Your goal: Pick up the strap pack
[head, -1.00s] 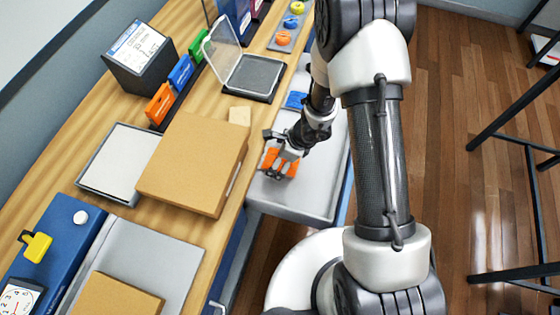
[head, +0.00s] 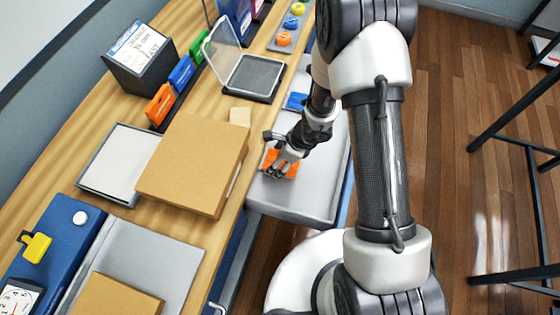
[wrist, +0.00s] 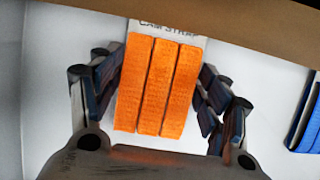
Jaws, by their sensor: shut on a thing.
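The orange strap pack (wrist: 158,85) lies between my fingers in the wrist view, with a white card marked "CAM STRAP" at its far end. In the head view the pack (head: 268,159) shows as orange patches on the grey tray surface (head: 305,205), partly hidden by my fingers. My gripper (head: 281,168) points down over it and is shut on it; it also shows in the wrist view (wrist: 160,100), one finger set along each side of the pack. I cannot tell whether the pack is clear of the surface.
A blue strap pack (head: 296,101) lies farther back on the same surface; it shows at the right edge in the wrist view (wrist: 306,115). A cardboard box (head: 192,165) stands on the wooden bench just left of my gripper. Wooden floor (head: 450,120) is open on the right.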

